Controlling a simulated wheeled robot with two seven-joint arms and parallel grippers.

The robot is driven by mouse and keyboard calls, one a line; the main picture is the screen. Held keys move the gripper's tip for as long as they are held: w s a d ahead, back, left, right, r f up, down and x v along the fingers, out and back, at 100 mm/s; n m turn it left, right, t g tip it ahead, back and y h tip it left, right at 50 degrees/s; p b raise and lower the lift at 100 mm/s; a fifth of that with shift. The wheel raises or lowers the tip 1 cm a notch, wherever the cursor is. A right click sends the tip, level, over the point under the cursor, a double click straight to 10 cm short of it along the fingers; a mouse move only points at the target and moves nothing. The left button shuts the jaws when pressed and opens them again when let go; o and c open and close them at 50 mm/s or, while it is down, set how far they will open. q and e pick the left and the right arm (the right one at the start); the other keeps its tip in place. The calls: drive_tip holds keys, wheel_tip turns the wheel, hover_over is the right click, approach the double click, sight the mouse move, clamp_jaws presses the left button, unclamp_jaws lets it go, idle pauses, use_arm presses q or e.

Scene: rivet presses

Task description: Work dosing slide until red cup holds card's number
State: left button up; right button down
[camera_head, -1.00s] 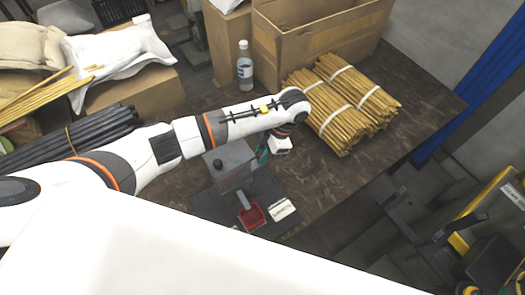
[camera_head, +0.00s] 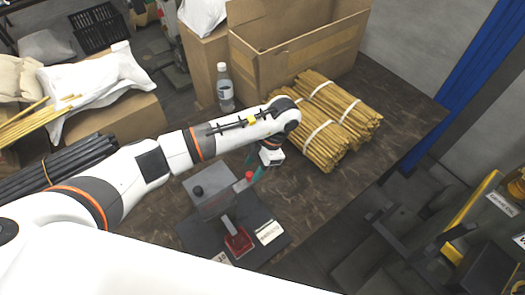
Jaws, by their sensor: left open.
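The dosing device (camera_head: 213,193) is a grey box with a black knob on top, standing on a dark base plate (camera_head: 205,238). A red knob (camera_head: 249,176) shows at its far right side. A chute leads down to the red cup (camera_head: 238,243) at the front; its contents are too small to make out. A white card (camera_head: 268,232) with dark print lies right of the cup; I cannot read it. My left gripper (camera_head: 254,170), with teal fingers, is open, pointing down close by the red knob. I cannot tell whether it touches it. My right gripper is not in view.
Bundles of tan sticks (camera_head: 325,120) lie right of my left arm. A water bottle (camera_head: 225,88) and an open cardboard box (camera_head: 290,50) stand behind. Dark rods (camera_head: 60,165) lie at left. The dark table (camera_head: 330,190) is clear right of the device.

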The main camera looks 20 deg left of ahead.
use_arm(q)
drive_tip(key=v, duration=1)
drive_tip(key=shift+d, duration=0.15)
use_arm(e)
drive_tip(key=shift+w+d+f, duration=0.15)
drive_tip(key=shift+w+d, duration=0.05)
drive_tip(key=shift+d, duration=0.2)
use_arm(q)
drive_tip(key=shift+w+f, duration=0.1)
